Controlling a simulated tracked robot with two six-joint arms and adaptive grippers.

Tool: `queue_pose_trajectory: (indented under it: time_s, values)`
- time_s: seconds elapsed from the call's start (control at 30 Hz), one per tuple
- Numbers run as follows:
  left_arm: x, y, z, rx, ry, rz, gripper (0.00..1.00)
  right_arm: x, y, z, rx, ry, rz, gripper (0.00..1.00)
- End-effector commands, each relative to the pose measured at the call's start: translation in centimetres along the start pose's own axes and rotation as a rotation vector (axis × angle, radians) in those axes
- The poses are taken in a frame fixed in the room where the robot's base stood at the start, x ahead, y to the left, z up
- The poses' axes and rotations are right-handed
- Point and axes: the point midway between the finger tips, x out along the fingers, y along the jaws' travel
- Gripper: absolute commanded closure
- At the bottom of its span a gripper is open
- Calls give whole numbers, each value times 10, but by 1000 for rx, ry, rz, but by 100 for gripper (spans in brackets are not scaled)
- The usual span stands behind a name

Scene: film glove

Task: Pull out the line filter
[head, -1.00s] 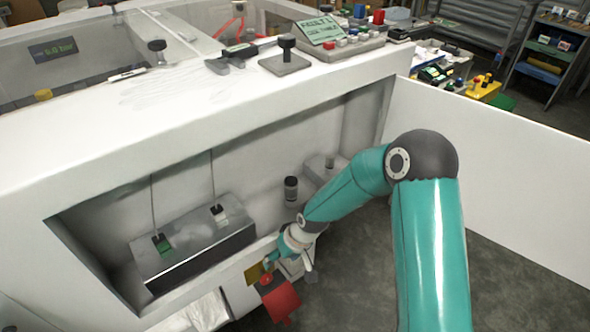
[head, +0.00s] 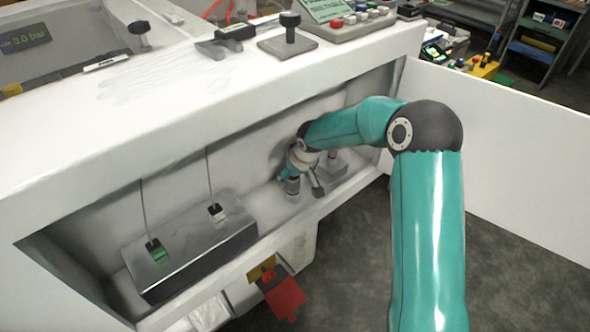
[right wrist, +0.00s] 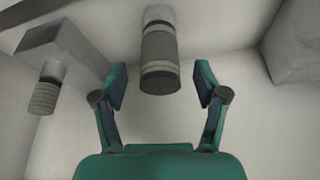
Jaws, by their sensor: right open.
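A dark grey cylinder with a lighter band (right wrist: 160,62), which looks like the line filter, stands out from a pale fitting in the right wrist view. My right gripper (right wrist: 160,85) is open, with one teal finger on each side of the cylinder and visible gaps between. The fingers are not closed on it. In the head view my right gripper (head: 304,182) is inside the recess of the white machine (head: 210,98), near its right end. The arm and gripper largely hide the filter there. My left gripper is not in view.
A grey block with a ribbed knob (right wrist: 45,90) is close on the left in the wrist view. A metal box (head: 190,250) with two small switches fills the recess's left part. A red flap (head: 285,297) hangs below the ledge. A white panel (head: 500,160) stands at right.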

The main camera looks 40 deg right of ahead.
Motion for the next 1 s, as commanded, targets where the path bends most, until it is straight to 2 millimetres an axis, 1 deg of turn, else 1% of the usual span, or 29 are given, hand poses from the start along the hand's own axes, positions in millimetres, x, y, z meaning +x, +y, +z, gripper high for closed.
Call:
queue_pose_trajectory:
  time_s: [0.03,0.1,0.3,0.43,0.7,0.77,1.0]
  values:
    - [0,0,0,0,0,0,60,10,0,1,1,-4,0,28]
    - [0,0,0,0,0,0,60,21,1,1,1,-2,0,28]
    - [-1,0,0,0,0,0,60,43,1,1,2,0,0,28]
    - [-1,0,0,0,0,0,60,49,1,1,2,0,0,28]
    - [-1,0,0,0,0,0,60,50,1,1,2,1,0,28]
    - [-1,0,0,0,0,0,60,49,1,1,2,1,0,36]
    - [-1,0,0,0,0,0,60,49,1,1,2,0,0,76]
